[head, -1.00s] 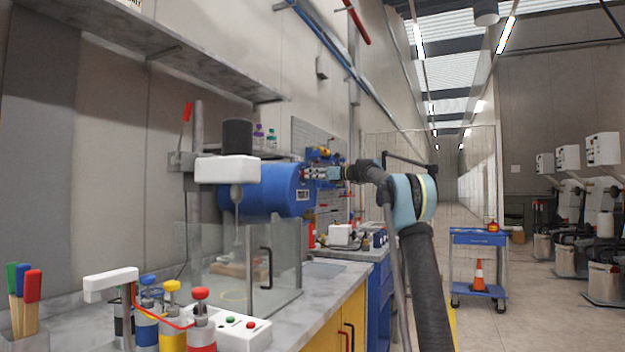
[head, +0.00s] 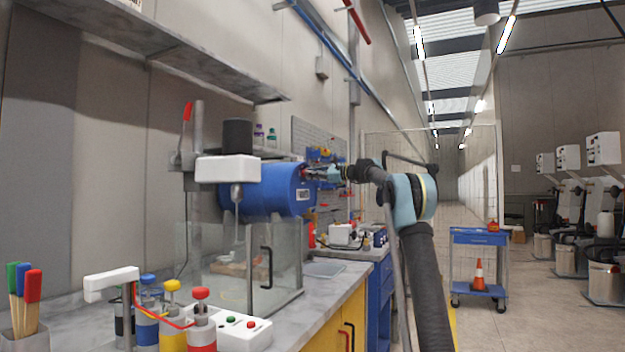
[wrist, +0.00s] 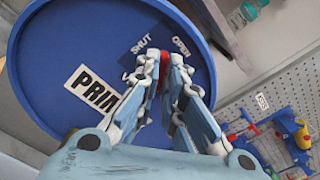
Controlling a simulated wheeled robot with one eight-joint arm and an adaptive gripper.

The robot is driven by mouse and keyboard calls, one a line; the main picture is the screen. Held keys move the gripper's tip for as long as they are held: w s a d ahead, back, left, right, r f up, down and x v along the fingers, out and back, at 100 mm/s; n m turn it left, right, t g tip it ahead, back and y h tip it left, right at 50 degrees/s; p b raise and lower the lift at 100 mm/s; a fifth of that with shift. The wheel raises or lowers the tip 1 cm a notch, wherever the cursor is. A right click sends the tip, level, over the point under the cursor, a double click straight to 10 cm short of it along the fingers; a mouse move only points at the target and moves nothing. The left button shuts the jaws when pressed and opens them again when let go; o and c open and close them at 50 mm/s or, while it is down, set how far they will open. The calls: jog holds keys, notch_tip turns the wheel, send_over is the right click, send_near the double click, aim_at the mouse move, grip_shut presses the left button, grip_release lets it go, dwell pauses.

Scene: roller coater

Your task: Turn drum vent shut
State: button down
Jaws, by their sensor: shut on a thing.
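The blue drum (head: 262,190) lies on its side above the bench. Its round end face (wrist: 62,50) fills much of the wrist view, with a "PRIM…" label partly hidden by my gripper. The small red vent handle (wrist: 164,74) is at the face's edge, near the printed words SHUT and OPEN. My gripper (wrist: 163,62) is shut on the red handle, which shows as a narrow strip between its fingertips, below and between the two words. In the head view my gripper (head: 312,174) reaches the drum's right end. The handle's exact angle is mostly hidden by the fingers.
A glass-walled tank (head: 275,265) stands under the drum on the bench. Bottles with coloured knobs (head: 172,315) and a white button box (head: 245,334) stand in front. A pegboard (wrist: 268,105) with tools is right of the drum. The aisle floor at right is clear around a blue cart (head: 480,238).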

jog(key=n, duration=1)
jog(key=shift+f+n, duration=0.1)
jog(key=shift+n, duration=0.2)
dwell(0.4)
jog(key=c, duration=1.7)
grip_release()
jog(key=shift+d, duration=0.1)
